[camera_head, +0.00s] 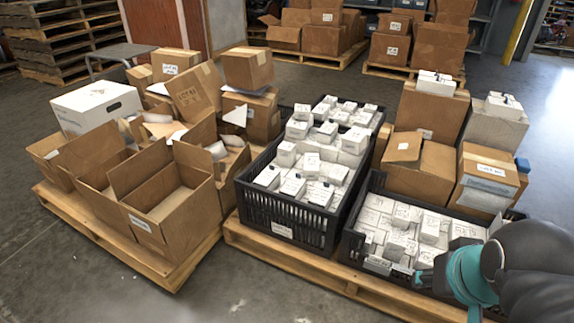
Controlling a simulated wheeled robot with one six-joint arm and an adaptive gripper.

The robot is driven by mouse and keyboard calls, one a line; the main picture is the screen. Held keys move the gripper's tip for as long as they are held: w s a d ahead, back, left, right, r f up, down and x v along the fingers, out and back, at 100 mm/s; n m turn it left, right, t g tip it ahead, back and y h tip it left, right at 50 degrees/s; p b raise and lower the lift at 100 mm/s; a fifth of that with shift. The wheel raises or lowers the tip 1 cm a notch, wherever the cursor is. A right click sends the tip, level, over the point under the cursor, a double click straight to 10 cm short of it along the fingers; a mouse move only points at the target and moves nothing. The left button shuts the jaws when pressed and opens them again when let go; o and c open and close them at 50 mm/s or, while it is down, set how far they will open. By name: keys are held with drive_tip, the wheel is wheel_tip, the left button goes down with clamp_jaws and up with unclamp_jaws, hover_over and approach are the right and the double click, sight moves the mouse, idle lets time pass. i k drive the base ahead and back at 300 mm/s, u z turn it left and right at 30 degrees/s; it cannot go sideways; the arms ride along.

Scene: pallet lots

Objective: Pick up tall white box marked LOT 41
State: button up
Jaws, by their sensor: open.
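Several small white boxes with dark markings fill two black crates, and their lettering is too small to read, so I cannot tell which one is LOT 41. The middle crate (285,222) holds white boxes at uneven heights, some standing above the others. The right crate (350,246) holds more white boxes, and one box (433,229) stands up from the rest near its right side. My gripper (426,279) is at the lower right, low over the front of the right crate. It is open, and its fingers are partly hidden by my dark and teal arm.
Open brown cartons (160,195) stand on the left pallet (110,235). More cartons (420,165) stand behind the right crate, with small white boxes (435,82) on top. The front pallet edge (300,268) runs below the crates. Grey floor (225,295) is clear in front.

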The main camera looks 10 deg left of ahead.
sight(286, 151)
drive_tip(key=k, duration=0.95)
drive_tip(key=u, duration=0.75)
drive_tip(key=i, duration=0.75)
drive_tip(key=u, duration=0.7)
drive_tip(key=i, duration=0.75)
drive_tip(key=z, duration=0.85)
drive_tip(key=i, duration=0.7)
drive_tip(key=z, duration=0.65)
